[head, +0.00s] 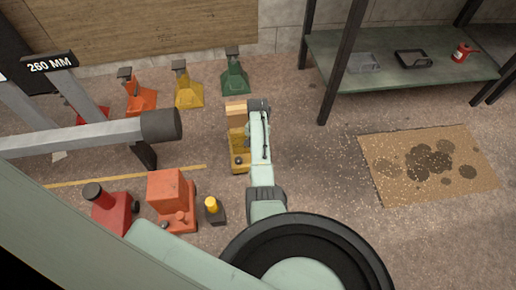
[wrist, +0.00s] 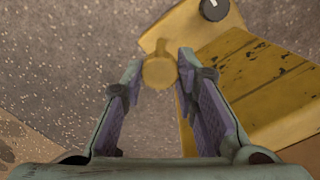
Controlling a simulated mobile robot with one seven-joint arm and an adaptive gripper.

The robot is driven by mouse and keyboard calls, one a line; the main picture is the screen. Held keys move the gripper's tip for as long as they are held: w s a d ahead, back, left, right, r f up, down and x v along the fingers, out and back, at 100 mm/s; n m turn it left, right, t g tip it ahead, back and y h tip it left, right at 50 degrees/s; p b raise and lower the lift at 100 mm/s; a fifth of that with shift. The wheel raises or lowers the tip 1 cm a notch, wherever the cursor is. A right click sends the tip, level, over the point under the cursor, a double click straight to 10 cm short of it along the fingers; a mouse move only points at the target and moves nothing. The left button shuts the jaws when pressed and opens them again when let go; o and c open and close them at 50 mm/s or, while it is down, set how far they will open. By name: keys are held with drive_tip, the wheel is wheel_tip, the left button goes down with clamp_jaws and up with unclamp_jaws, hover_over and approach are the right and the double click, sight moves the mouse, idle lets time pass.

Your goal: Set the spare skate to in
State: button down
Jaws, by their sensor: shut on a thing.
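The yellow skate (head: 239,152), which I take to be the spare skate, stands on the floor in the middle of the head view, with a wooden block (head: 236,111) at its far end. In the wrist view its yellow body (wrist: 265,85) fills the right side, with a round yellow knob (wrist: 158,73) and a black dial (wrist: 213,9) bearing a white mark. My gripper (wrist: 160,63) has its fingertips on either side of the yellow knob, shut on it. In the head view my arm hides the fingers and part of the skate.
Red (head: 110,210) and orange (head: 170,195) machines and a small yellow-topped device (head: 213,208) stand at lower left. Coloured stands, including a green one (head: 234,75), line the back. A shelf (head: 400,65) is at upper right. A stained board (head: 430,165) lies on the right floor.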

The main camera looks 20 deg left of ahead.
drive_tip(key=shift+w+a+r, duration=0.1)
drive_tip(key=shift+w+a, duration=0.05)
drive_tip(key=shift+w, duration=0.15)
drive_tip(key=c, duration=1.5)
unclamp_jaws()
drive_tip(key=shift+c, duration=0.2)
wheel_tip(320, 180, up, 12)
drive_tip(key=shift+s, duration=0.2)
